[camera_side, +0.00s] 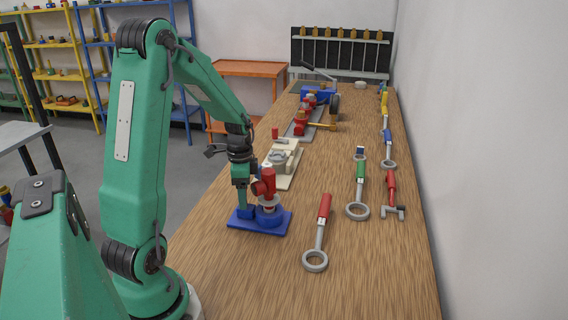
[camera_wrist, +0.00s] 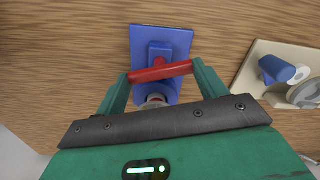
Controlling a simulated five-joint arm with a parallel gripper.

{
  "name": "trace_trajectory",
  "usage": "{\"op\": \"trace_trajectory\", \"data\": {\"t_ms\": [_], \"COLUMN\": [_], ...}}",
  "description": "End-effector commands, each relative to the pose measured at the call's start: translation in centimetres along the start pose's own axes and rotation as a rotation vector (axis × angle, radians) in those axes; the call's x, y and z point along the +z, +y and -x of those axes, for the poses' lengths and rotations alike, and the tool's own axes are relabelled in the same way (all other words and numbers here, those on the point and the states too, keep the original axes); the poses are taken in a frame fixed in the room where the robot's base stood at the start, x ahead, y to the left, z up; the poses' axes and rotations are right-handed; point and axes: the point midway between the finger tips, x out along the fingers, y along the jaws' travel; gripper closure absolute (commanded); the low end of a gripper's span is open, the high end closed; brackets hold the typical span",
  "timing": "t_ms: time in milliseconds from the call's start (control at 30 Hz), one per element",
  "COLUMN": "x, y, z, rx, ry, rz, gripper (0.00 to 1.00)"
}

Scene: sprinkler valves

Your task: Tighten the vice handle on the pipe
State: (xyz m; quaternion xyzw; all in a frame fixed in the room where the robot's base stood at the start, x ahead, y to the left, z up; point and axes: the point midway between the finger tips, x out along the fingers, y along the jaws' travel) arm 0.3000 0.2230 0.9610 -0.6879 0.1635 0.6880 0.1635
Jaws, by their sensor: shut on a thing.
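The blue vice (camera_side: 271,215) stands on its blue base plate (camera_side: 244,223) on the wooden bench, beneath my gripper. Its red handle (camera_side: 257,188) is at gripper height. In the wrist view the handle (camera_wrist: 160,72) is a red bar spanning the gap between my green fingers. My gripper (camera_wrist: 161,76) is shut on this bar, with a finger against each end. The blue plate (camera_wrist: 175,38) lies below it. In the side view my gripper (camera_side: 252,193) points down over the vice. A pale pipe-like piece (camera_wrist: 154,99) shows under the handle, partly hidden by my gripper.
Behind the vice lies a beige plate with a grey fitting (camera_side: 281,158). Farther back are a red valve on a grey plate (camera_side: 299,135) and a blue machine (camera_side: 317,94). The front of the bench is clear.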

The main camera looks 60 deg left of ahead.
Motion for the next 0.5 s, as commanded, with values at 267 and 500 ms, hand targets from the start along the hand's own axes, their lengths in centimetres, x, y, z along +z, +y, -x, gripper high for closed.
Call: {"op": "trace_trajectory", "data": {"t_ms": [267,500], "x": [-0.01,-0.02], "y": [0.0,0.0], "z": [0.06,0.07], "rx": [0.0,0.0], "ry": [0.0,0.0], "rz": [-0.186,-0.296], "gripper": [0.52,0.52]}}
